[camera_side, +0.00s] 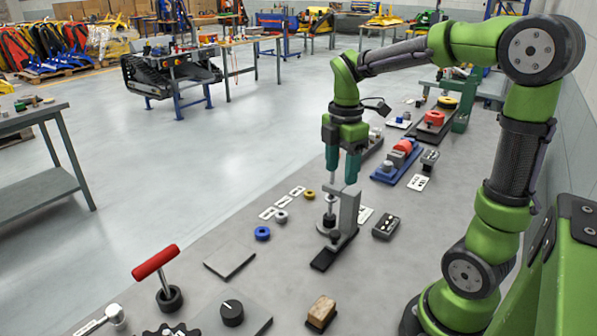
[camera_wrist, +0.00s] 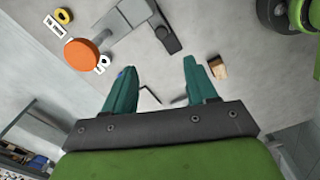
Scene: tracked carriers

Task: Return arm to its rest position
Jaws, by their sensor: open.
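My gripper (camera_side: 342,172) hangs with its teal fingers pointing down over the grey bench, just above a grey upright bracket (camera_side: 348,210) on a black base. The fingers are apart and nothing shows between them. In the wrist view the open fingers (camera_wrist: 158,66) point up the picture with grey bench between them. The bracket (camera_wrist: 125,32) shows beyond them, with an orange disc (camera_wrist: 82,53) to its left. In the side view I cannot tell whether the fingertips touch the bracket.
Blue ring (camera_side: 263,233), yellow ring (camera_side: 309,194) and white marked plates (camera_side: 268,213) lie left of the bracket. A dark block (camera_side: 386,227) lies right. A red-handled tool (camera_side: 157,264), black knob (camera_side: 232,313) and wooden block (camera_side: 322,311) stand in front. A blue-based device (camera_side: 397,164) stands behind.

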